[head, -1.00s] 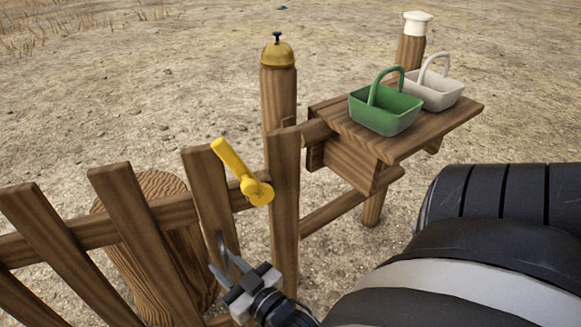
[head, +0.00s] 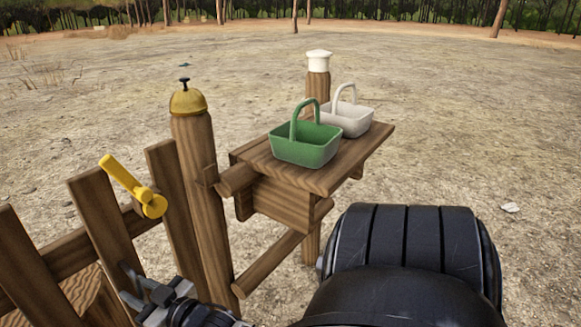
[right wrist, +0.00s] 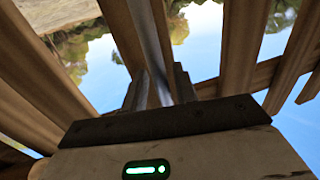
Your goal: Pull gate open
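The wooden gate (head: 95,215) stands at the left in the head view, with a yellow latch lever (head: 135,187) on its upper part near the end board (head: 165,180). The end board is left of the bell post (head: 195,150). A grey metal pull handle (head: 127,272) sits low on a gate slat. My right gripper (head: 145,293) is at this handle. In the right wrist view the grey bar of the handle (right wrist: 150,45) runs between the fingers (right wrist: 160,88), which look closed around it. My left gripper is not in view.
A brass bell (head: 187,100) tops the post. A shelf (head: 345,168) right of it carries a green basket (head: 305,145) and a white basket (head: 350,117). A white-capped post (head: 318,80) stands behind. Open dirt ground lies beyond.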

